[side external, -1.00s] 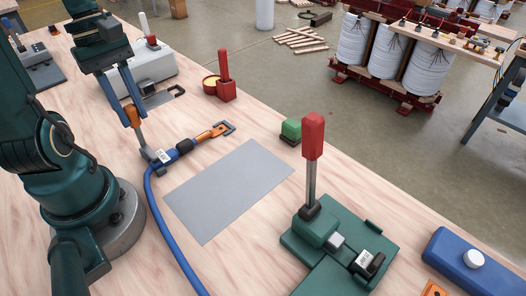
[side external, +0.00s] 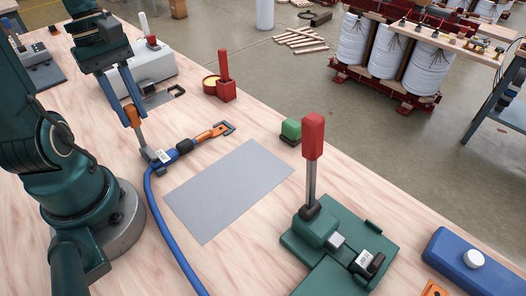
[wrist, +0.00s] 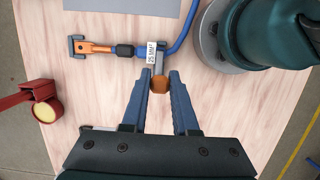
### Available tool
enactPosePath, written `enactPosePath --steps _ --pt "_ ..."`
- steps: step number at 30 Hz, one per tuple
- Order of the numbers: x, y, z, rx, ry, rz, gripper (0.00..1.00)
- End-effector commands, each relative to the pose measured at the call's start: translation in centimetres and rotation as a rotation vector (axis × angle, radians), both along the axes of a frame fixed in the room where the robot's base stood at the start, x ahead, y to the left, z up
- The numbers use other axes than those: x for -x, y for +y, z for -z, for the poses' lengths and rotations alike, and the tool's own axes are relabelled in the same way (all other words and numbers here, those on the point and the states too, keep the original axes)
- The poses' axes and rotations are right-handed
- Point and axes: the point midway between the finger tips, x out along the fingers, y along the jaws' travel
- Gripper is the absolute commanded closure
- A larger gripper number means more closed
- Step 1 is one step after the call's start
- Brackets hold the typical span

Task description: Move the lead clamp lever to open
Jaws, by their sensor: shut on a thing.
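In the wrist view the lever's orange tip (wrist: 158,86) sits between my two blue fingers. My gripper (side external: 132,115) is shut on the lever's top end; the wrist view shows its fingers (wrist: 159,94) on either side of it. The exact finger contact is partly hidden in the side view.
A grey mat (side external: 229,190) lies to the right of the clamp. A green fixture with a tall red-handled lever (side external: 313,137) stands front right. A red holder (side external: 226,86), a green block (side external: 291,130) and a whitish box (side external: 152,67) stand farther back. The cable (side external: 170,235) runs toward the front.

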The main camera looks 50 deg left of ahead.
Motion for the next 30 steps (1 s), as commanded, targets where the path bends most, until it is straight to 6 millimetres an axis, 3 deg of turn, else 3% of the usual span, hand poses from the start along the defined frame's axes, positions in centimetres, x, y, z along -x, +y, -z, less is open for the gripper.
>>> enactPosePath --steps 16,30 --pt "0.0 3.0 -0.2 -0.005 -0.002 -0.001 1.0" --pt "0.0 3.5 -0.2 -0.005 -0.002 -0.001 1.0"
